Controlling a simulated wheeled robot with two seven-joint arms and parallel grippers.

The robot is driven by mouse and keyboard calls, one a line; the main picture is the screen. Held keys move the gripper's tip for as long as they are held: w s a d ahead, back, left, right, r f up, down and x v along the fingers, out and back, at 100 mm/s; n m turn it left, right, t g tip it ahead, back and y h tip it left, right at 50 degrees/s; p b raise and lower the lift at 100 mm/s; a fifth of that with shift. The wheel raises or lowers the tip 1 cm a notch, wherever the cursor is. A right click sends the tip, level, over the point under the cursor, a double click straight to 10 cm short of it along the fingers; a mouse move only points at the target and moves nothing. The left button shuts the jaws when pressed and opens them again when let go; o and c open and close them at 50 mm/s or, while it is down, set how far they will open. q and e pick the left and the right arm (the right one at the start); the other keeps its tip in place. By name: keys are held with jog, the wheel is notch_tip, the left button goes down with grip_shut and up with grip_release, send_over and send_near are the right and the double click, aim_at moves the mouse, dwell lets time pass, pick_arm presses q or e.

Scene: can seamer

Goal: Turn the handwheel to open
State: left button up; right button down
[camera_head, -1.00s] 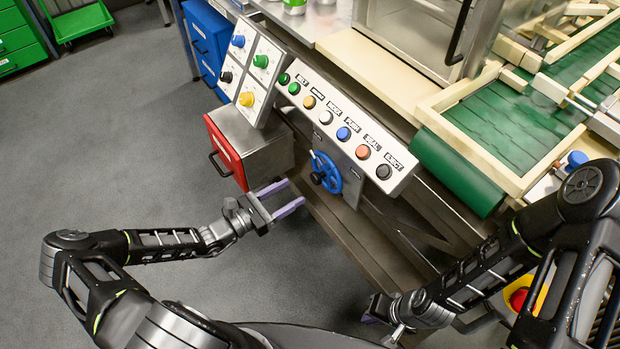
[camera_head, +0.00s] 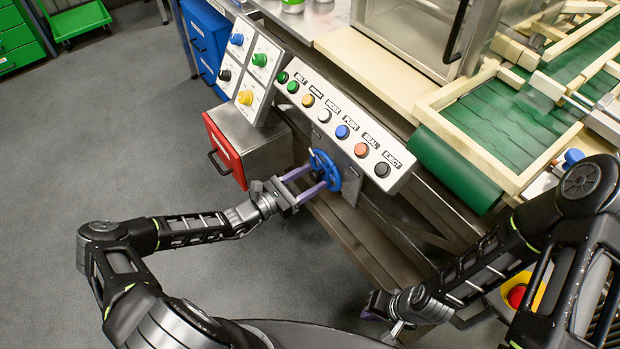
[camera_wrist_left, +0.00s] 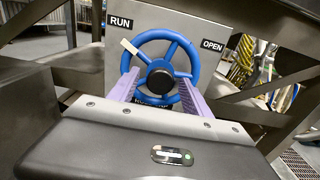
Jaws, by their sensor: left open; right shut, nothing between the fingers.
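The blue handwheel (camera_head: 334,173) is mounted upright on a grey plate below the button panel. It also shows in the left wrist view (camera_wrist_left: 186,46), with a black hub and a white mark on its upper left rim, near the RUN label (camera_wrist_left: 119,22). The OPEN label (camera_wrist_left: 212,45) is to the right of the wheel. My left gripper (camera_head: 319,176) is open at the wheel, its two purple fingers either side of the hub in the wrist view. I cannot tell whether they touch the rim. My right gripper (camera_head: 374,305) is shut and empty, low at the bottom centre, away from the wheel.
The white panel of coloured buttons (camera_head: 345,120) is just above the wheel. A red-fronted box (camera_head: 225,150) with a black handle stands to its left. A green conveyor (camera_head: 500,115) is at the right. Open grey floor (camera_head: 110,140) lies at the left.

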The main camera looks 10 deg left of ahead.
pick_arm(q)
grip_shut()
dwell(0.5)
dwell(0.8)
